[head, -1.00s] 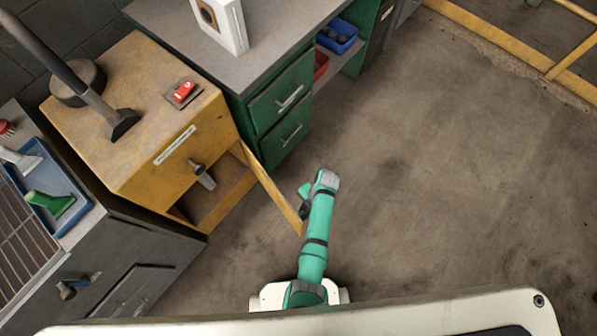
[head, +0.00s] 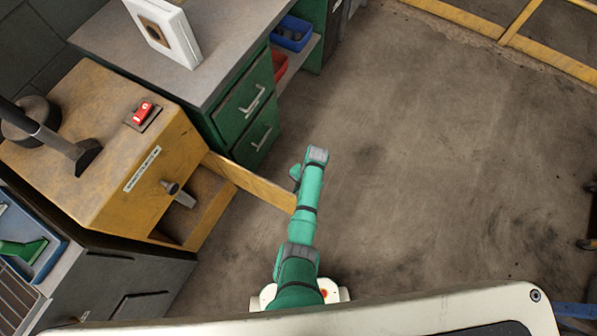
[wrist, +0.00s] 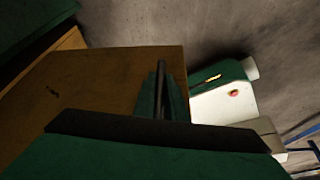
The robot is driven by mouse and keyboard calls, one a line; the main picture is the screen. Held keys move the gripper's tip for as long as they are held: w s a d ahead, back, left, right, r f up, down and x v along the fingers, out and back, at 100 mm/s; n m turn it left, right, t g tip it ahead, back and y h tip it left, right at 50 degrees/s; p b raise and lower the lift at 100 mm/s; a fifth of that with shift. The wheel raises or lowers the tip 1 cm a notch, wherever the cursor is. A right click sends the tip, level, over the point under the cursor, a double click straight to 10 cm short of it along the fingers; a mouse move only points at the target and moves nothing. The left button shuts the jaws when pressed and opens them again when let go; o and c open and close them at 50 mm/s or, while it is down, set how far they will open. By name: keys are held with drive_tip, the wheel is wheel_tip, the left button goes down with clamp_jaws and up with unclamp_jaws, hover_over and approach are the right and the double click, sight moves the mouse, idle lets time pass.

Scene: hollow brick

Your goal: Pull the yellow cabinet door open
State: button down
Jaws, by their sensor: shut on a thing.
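The yellow cabinet (head: 110,160) stands at the left in the head view, with its lower compartment uncovered. Its yellow door (head: 255,187) stands wide open, sticking out roughly square to the front, and it also fills much of the wrist view (wrist: 85,90). My gripper (wrist: 163,112) is shut on the dark door handle (wrist: 161,80), which stands out from the door face in the wrist view. In the head view the gripper (head: 296,178) is mostly hidden by my green arm, at the door's free end.
A green drawer cabinet (head: 235,115) stands close behind the yellow one. A grey cabinet (head: 130,285) stands at the front left. A red switch (head: 143,112) sits on the yellow cabinet top. The floor (head: 420,160) to the right is clear up to a yellow rail (head: 470,30).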

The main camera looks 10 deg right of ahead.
drive_tip(key=shift+a, duration=0.15)
drive_tip(key=c, duration=2.1)
unclamp_jaws()
drive_tip(key=v, duration=1.1)
drive_tip(key=shift+w+f, duration=0.1)
